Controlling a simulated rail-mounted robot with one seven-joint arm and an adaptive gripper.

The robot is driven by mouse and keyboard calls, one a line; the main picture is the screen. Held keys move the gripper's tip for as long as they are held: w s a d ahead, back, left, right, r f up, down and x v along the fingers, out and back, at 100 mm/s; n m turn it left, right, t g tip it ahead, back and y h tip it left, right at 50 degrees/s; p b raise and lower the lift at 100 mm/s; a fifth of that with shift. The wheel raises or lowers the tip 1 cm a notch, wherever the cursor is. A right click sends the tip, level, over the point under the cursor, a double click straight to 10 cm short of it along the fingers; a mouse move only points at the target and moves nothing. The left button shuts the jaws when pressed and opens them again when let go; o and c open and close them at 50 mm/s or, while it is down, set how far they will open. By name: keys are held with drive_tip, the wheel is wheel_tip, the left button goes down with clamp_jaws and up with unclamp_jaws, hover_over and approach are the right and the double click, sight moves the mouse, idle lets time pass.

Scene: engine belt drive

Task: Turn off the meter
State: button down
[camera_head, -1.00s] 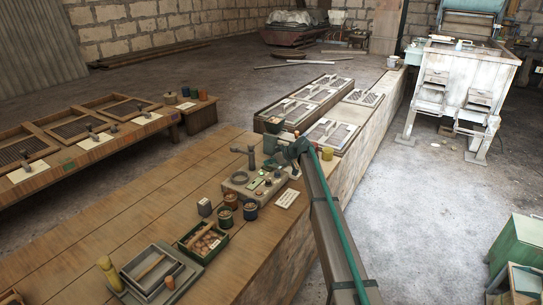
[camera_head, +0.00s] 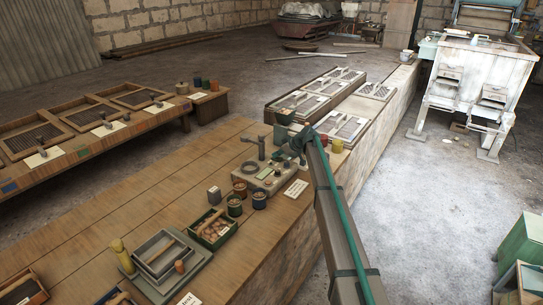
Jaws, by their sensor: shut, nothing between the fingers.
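The meter looks to be the pale flat box (camera_head: 262,187) on the long wooden bench, with a small greenish window and small dark controls on its top. These controls are too small to read. My gripper (camera_head: 293,155) is at the end of my arm, which comes from the lower right. It is shut and empty, just above the meter's back right side. Its fingertips are small and partly blend with the meter, so I cannot tell whether they touch it.
Several small jars (camera_head: 235,206) stand in front of the meter, near a green box (camera_head: 212,229) and a grey tray (camera_head: 160,262). A white card (camera_head: 296,188) lies right of it. Framed trays (camera_head: 342,127) lie behind. Bare bench lies to the left.

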drive_tip(key=shift+f, duration=0.2)
drive_tip(key=shift+w+a+b, duration=0.35)
drive_tip(key=shift+w+a, duration=0.05)
drive_tip(key=shift+a, duration=0.05)
drive_tip(key=shift+a+r, duration=0.1)
drive_tip(key=shift+r, duration=0.05)
drive_tip(key=shift+r, duration=0.1)
drive_tip(key=shift+w+r, duration=0.1)
drive_tip(key=shift+r, duration=0.2)
wheel_tip(320, 180, up, 4)
drive_tip(key=shift+f, duration=0.15)
drive_tip(key=a+r+b+v, duration=0.1)
drive_tip(key=b+v, duration=0.1)
drive_tip(key=v, duration=0.7)
drive_tip(key=shift+w+r, duration=0.2)
drive_tip(key=shift+r, duration=0.05)
